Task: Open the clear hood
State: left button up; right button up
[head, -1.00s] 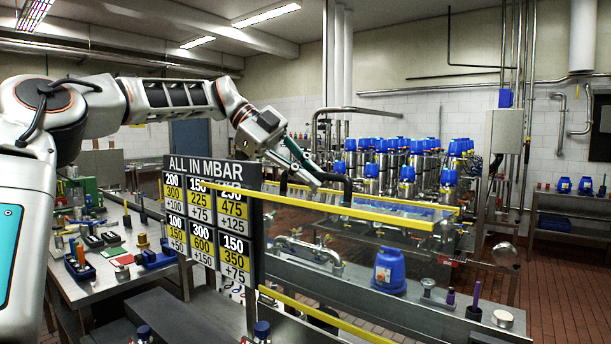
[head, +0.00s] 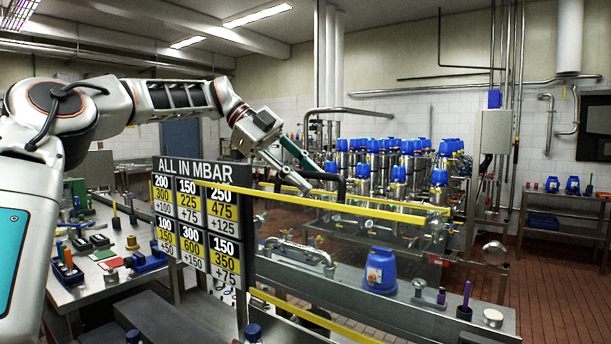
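The clear hood (head: 350,225) is a see-through panel with a yellow upper bar and a yellow lower bar, standing over the metal bench behind the sign. A black bent handle (head: 341,187) rises at its upper yellow edge. My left gripper (head: 312,179) reaches in from the left at that handle, pointing down and right. Its two fingers are apart and partly cover the handle's middle. I cannot tell whether they touch it or have it between them. The hood looks closed over the bench. My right gripper is not in view.
A black sign (head: 203,168) with white and yellow numbers stands left of the hood. A blue canister (head: 381,270) and small parts stand on the bench by the hood. A left table (head: 75,290) holds several small parts. Blue-capped valves (head: 395,170) stand behind.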

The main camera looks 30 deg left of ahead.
pick_arm(q)
jog(key=v, duration=1.2)
dwell(0.3)
jog(key=shift+s, duration=0.1)
dwell(0.5)
